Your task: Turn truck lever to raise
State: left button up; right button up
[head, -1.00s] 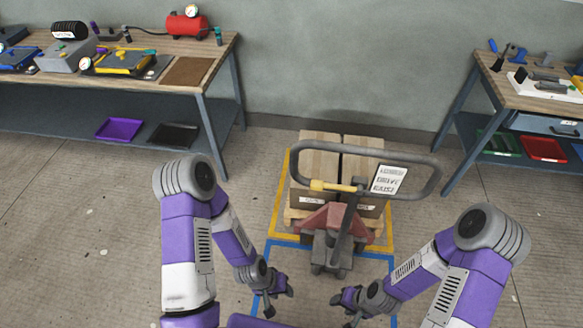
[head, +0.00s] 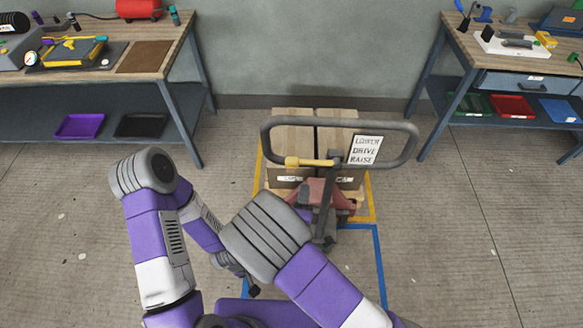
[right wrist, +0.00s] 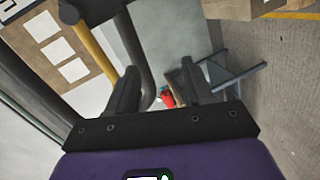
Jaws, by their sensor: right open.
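The pallet truck's grey loop handle (head: 410,150) stands upright in the middle of the head view. Its yellow lever (head: 308,162) points left from the hub, beside a white sign (head: 364,150) reading LOWER, DRIVE, RAISE. In the right wrist view, the yellow lever (right wrist: 95,48) and a dark handle bar (right wrist: 140,50) show at upper left. My right gripper (right wrist: 160,88) is open and nothing is seen held; the lever is outside its fingers. In the head view my raised right arm hides it. My left gripper (head: 252,288) is low, partly hidden, away from the handle.
Cartons (head: 292,140) stand on the truck behind the handle, inside yellow floor tape. A workbench (head: 165,85) with a red tank (head: 138,8) is at left; another bench (head: 450,70) is at right. Floor is clear on both sides.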

aim_at(291, 167)
jog(key=a+r+n+t, duration=0.3)
jog(key=r, duration=0.3)
jog(key=shift+y, duration=0.4)
jog(key=w, duration=0.6)
jog(key=shift+w, duration=0.4)
jog(key=shift+r, duration=0.1)
grip_shut()
